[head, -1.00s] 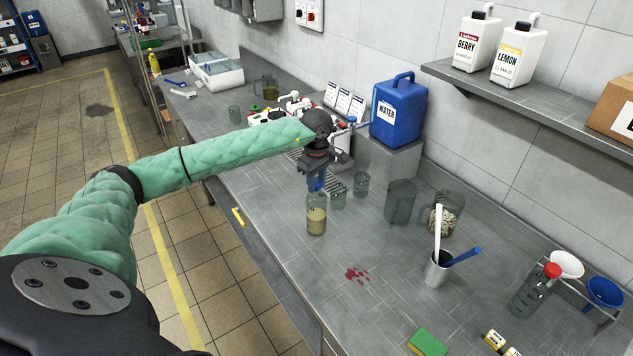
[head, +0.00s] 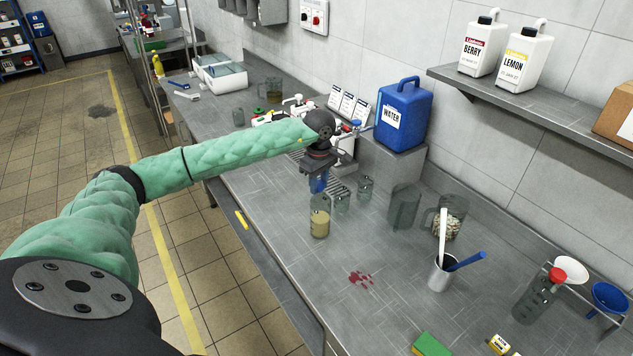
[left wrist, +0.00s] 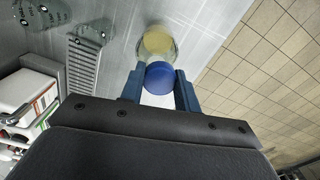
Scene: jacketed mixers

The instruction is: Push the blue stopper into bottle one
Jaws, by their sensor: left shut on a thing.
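My left gripper (head: 319,184) is shut on the blue stopper (left wrist: 160,76), whose round blue top shows between the two fingers in the left wrist view. In the head view the fingers hide most of the stopper. A clear bottle (head: 320,222) with pale yellow-tan contents stands upright on the bench just below the gripper. It also shows in the left wrist view (left wrist: 157,42), beyond the stopper. I cannot tell whether the stopper touches the bottle's mouth. No number is readable on the bottle. My right gripper is not in view.
Small glass beakers (head: 365,188) stand close right of the bottle, with a larger glass vessel (head: 403,207) beyond. A blue water jug (head: 403,116) stands on a raised block behind. A metal cup (head: 438,275) holds utensils. The bench around the red stain (head: 360,280) is mostly clear.

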